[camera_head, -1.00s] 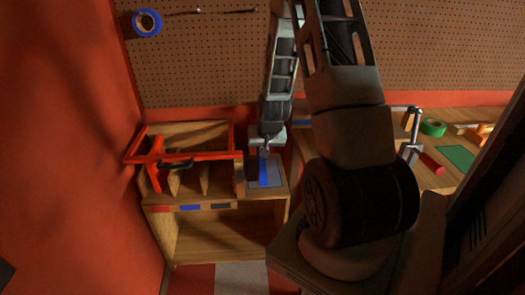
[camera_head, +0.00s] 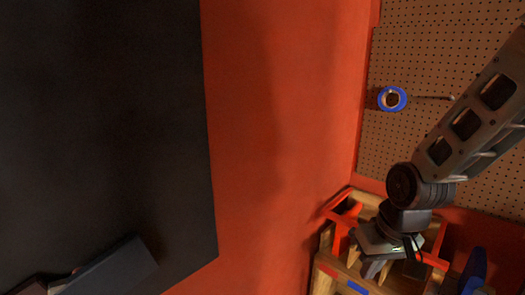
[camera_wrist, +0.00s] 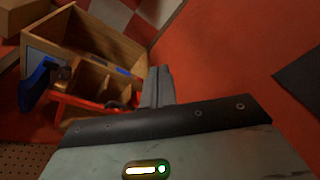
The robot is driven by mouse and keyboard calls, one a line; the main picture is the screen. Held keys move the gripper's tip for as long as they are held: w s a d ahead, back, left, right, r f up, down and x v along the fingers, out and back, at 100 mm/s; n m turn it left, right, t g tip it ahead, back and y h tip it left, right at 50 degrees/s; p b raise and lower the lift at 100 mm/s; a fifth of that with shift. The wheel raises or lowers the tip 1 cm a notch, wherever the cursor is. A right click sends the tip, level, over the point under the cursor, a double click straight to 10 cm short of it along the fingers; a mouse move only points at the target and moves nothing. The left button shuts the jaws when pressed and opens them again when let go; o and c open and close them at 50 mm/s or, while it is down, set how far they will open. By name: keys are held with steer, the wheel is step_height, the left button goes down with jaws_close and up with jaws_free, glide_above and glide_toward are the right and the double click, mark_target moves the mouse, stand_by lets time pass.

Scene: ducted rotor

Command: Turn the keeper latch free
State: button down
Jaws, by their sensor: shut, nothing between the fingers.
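I cannot pick out the keeper latch for certain. A red frame (camera_head: 343,222) lies across the top of the wooden compartment box (camera_head: 326,262), and its red bar also shows in the wrist view (camera_wrist: 78,105). My gripper (camera_head: 373,269) is over the box's left part, just by the frame, and hides part of it. In the wrist view its fingers (camera_wrist: 159,86) are together and empty, with the red frame to their left. Whether they touch the frame is not clear. A dark part beside the fingers is too small to name.
A blue upright piece (camera_head: 475,268) stands at the box's right and shows in the wrist view (camera_wrist: 36,84). A pegboard (camera_head: 440,80) with a blue tape roll (camera_head: 392,99) is behind. An orange wall (camera_head: 270,140) closes the left side.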

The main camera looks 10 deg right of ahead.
steer(key=s+a+r+n+g, duration=0.1)
steer(key=s+a+r+n, duration=0.1)
steer(key=s+a, duration=0.3)
steer(key=s+a+r+n+g, duration=0.1)
steer(key=s+a+r+n, duration=0.2)
steer(key=s, duration=0.8)
steer(key=a+n, duration=0.2)
steer(key=a, duration=0.1)
steer(key=shift+s+r+h, duration=0.15)
steer(key=shift+s+h, duration=0.05)
steer(key=shift+h, duration=0.2)
